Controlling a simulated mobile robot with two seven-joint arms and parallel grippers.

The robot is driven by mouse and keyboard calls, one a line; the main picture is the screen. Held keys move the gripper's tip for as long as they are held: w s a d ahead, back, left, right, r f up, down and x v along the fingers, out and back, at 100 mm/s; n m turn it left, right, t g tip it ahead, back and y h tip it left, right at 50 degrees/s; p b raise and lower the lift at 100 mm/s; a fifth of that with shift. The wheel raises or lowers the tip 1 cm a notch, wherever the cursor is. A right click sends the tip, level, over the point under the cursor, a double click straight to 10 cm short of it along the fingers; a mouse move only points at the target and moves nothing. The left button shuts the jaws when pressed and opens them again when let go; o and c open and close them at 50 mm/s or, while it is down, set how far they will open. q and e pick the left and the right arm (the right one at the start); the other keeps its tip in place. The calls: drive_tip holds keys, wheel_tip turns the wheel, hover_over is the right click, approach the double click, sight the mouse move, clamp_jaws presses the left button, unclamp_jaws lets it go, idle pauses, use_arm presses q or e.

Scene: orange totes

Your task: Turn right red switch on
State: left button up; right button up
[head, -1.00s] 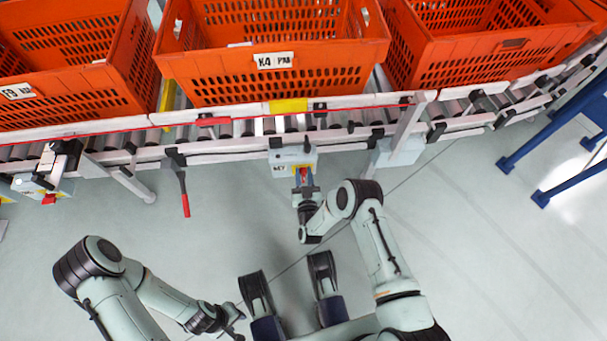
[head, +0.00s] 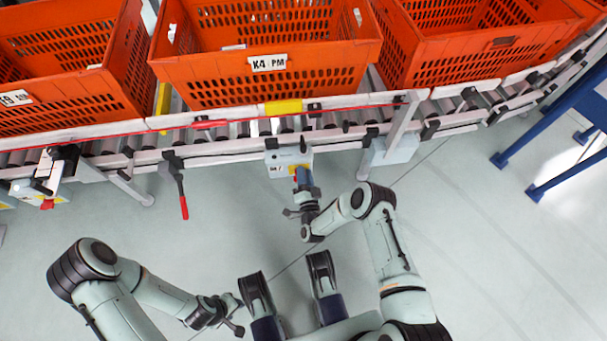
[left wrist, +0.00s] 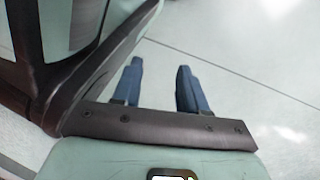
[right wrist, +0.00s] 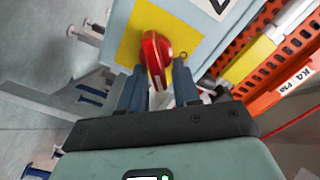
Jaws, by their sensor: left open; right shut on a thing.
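The right red switch (right wrist: 156,58) is a red knob on a yellow plate on a grey box (right wrist: 200,38), seen close in the right wrist view. In the head view the box (head: 289,160) hangs under the conveyor rail, and my gripper mostly hides the knob. My right gripper (head: 304,180) reaches up to the box's front. In the right wrist view its blue fingers (right wrist: 160,85) are on both sides of the knob's lower end, shut on it. My left gripper (head: 237,316) is low in the head view, away from the conveyor; its fingers (left wrist: 155,85) are apart and empty.
Orange totes (head: 265,85) stand on the roller conveyor (head: 230,133). Another box with a red switch (head: 47,204) is at far left. A red-handled lever (head: 182,205) hangs left of the right box. A blue frame (head: 560,135) stands at right. The floor between is clear.

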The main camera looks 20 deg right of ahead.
drive_tip(key=m, duration=0.2)
drive_tip(key=f+m, duration=0.1)
drive_tip(key=m, duration=0.1)
drive_tip(key=shift+d+m+b, duration=0.2)
drive_tip(key=shift+m+b, duration=0.1)
use_arm(q)
drive_tip(key=shift+s+a+f+g+b, duration=0.1)
drive_tip(key=shift+s+f+g+b, duration=0.1)
drive_tip(key=shift+s+f, duration=0.3)
drive_tip(key=shift+s+a+f+g+b, duration=0.1)
drive_tip(key=shift+s+f+g+b, duration=0.1)
drive_tip(key=shift+s, duration=0.5)
use_arm(e)
drive_tip(key=shift+f+m, duration=0.15)
drive_tip(key=shift+m, duration=1.35)
use_arm(q)
drive_tip(key=shift+s, duration=0.1)
use_arm(e)
drive_tip(key=shift+a, duration=0.1)
drive_tip(key=o, duration=0.7)
drive_tip(key=shift+w, duration=0.1)
drive_tip(key=shift+f, duration=0.1)
